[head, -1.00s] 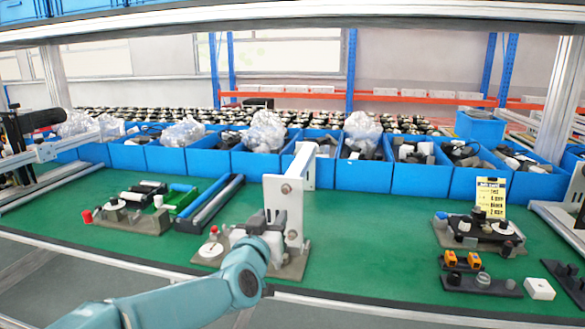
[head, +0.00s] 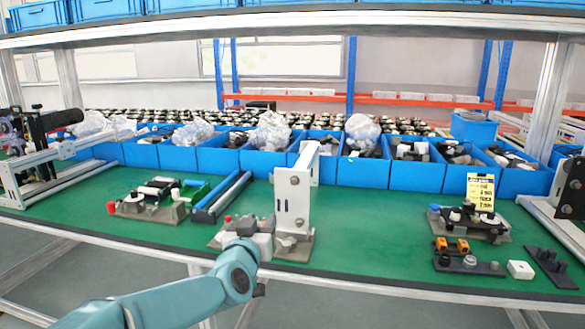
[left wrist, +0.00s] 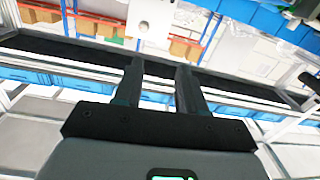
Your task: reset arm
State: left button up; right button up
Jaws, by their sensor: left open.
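My left arm is teal and comes in from the lower left of the head view. Its grey left gripper (head: 250,228) overlaps, in the picture, the base of a white upright plate fixture (head: 293,205) at the green bench's front edge. I cannot tell whether they touch. In the left wrist view, the two dark fingers (left wrist: 161,78) stand apart with nothing held between them. A white plate with a hole (left wrist: 150,18) shows beyond the fingertips. My right gripper is not in view.
A row of blue bins (head: 417,176) lines the back of the green bench (head: 365,235). A fixture (head: 150,200) stands at left, another (head: 470,222) at right by a yellow card (head: 481,190). A small white block (head: 520,270) sits front right. The green middle is clear.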

pick_arm(q)
jog(key=s+a+f+g+y+p, duration=0.15)
jog(key=a+f, duration=0.25)
jog(key=f, duration=0.5)
jog(key=s+a+f+g+p, duration=0.1)
jog(key=a+f+g+p, duration=0.2)
jog(key=f, duration=0.7)
jog(key=s+a+f+g+p, duration=0.2)
jog(key=s+f+g, duration=0.2)
jog(key=s+f, duration=0.45)
jog(key=s+d+f+n+g, duration=0.1)
jog(key=s+f+g, duration=0.2)
jog(key=s, duration=0.7)
jog(key=s+d+f+n+g+h+p, duration=0.1)
jog(key=s+f+g, duration=0.1)
jog(key=s+f, duration=0.3)
jog(key=s+d+f+n+g+h, duration=0.1)
jog(key=s+d+f+g, duration=0.1)
jog(key=s, duration=1.2)
jog(key=shift+s+f+g+p, duration=0.3)
jog(key=shift+f+g+p, duration=0.1)
jog(key=shift+f+g, duration=0.5)
